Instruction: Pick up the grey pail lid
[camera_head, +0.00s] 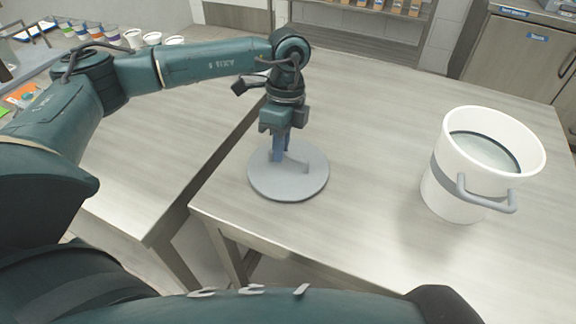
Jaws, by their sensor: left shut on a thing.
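The grey pail lid (285,187) is a flat round disc with a raised handle on top. It is at the left front corner of the right-hand table, and I cannot tell whether it touches the tabletop. My left gripper (281,156) points down at the lid's middle and is shut on its handle. The fingers hide part of the handle. The white pail (456,198) stands upright and open to the right, with a grey band and a grey side handle. Something pale grey shows inside it. My right gripper is not in view.
The table (370,130) is clear between the lid and the pail. A gap separates it from the left-hand table (140,185). Several small cups (132,38) stand at the back left. Shelves and a cabinet (520,55) are behind.

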